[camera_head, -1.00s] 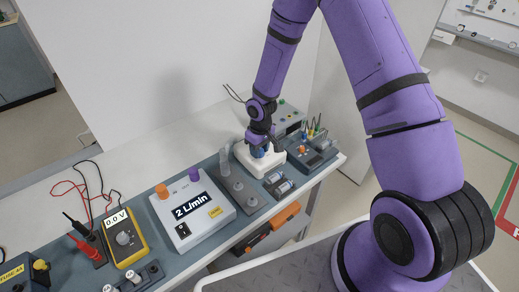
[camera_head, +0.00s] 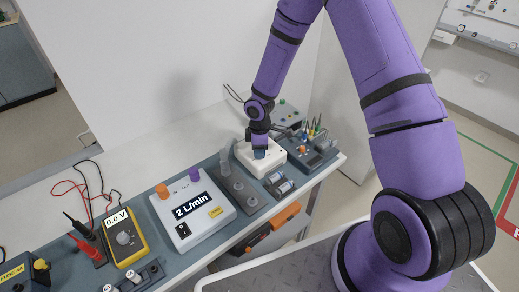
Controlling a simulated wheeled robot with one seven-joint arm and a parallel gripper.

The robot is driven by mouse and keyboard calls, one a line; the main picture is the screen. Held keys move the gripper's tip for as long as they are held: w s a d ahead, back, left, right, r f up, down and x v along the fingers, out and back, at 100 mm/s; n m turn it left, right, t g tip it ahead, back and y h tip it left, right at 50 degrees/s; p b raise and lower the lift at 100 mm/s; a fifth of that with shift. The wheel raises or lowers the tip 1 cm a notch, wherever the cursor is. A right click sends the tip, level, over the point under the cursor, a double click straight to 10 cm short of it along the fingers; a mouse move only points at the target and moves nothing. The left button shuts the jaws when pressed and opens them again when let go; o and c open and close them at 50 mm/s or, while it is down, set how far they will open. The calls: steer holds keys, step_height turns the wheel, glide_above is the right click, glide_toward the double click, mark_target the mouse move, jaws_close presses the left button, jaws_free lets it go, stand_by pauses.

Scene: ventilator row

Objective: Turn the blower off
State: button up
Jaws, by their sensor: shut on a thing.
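My gripper (camera_head: 259,145) points down over a white box (camera_head: 246,158) on the bench. It is shut on the blue knob (camera_head: 260,154) on top of that box. The fingers hide part of the knob, and its pointer or marks are too small to read. No label saying blower can be read on the white box. A flow unit (camera_head: 208,221) with a display reading 2 L/min, an orange knob and a purple knob stands to the left, apart from my gripper.
A yellow multimeter (camera_head: 123,238) reading 0.0 V, with red and black leads, stands at the left. A grey unit (camera_head: 310,157) with several upright tools is close right of the white box. Small cylinders (camera_head: 279,185) lie in front. A wall rises behind the bench.

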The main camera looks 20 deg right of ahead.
steer(key=shift+n, duration=0.4)
steer(key=o, duration=0.9)
steer(key=shift+o, duration=0.2)
step_height(320, 180, up, 11)
steer(key=shift+w, duration=0.25)
steer(key=shift+f, duration=0.1)
